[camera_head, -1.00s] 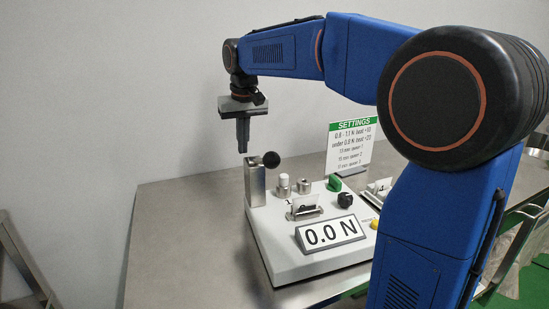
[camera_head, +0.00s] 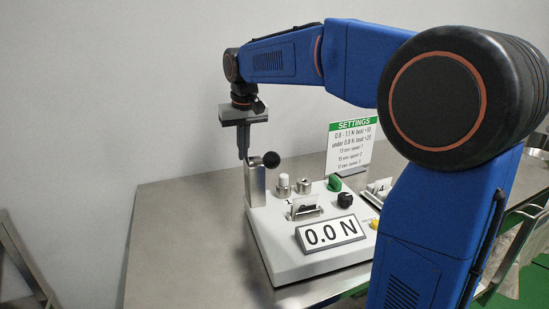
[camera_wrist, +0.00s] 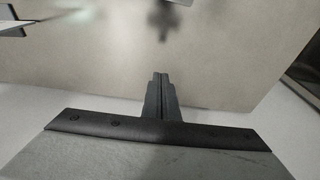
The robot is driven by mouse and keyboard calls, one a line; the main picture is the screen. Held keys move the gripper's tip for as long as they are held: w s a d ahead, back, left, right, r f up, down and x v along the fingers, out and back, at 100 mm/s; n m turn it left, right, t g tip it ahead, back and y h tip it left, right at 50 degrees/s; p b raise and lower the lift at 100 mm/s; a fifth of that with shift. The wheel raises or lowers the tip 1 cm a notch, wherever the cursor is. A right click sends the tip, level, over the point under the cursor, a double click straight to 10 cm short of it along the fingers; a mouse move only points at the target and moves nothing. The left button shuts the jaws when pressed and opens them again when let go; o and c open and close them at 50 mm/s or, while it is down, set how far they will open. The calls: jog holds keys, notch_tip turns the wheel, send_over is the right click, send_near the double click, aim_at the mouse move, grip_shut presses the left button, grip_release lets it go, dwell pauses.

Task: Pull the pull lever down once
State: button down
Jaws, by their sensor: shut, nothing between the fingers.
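The pull lever has a black ball knob (camera_head: 271,159) that sticks out to the right of an upright metal post (camera_head: 255,184) at the left back of the grey tester (camera_head: 268,243). In the head view my gripper (camera_head: 243,157) points down with its fingers together and nothing between them. Its tips are close to the top of the post, to the left of the knob. I cannot tell whether they touch. In the wrist view my gripper (camera_wrist: 159,76) shows shut over the bare table, and the knob is not clearly in that view.
The tester carries a display (camera_head: 331,232) reading 0.0 N, a black dial (camera_head: 345,200), a green switch (camera_head: 335,183) and a yellow button (camera_head: 375,224). A SETTINGS sign (camera_head: 351,147) stands behind it. The steel table (camera_head: 180,225) is clear to the left.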

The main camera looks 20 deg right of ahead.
notch_tip(320, 180, up, 13)
dwell(1.4)
dwell(0.4)
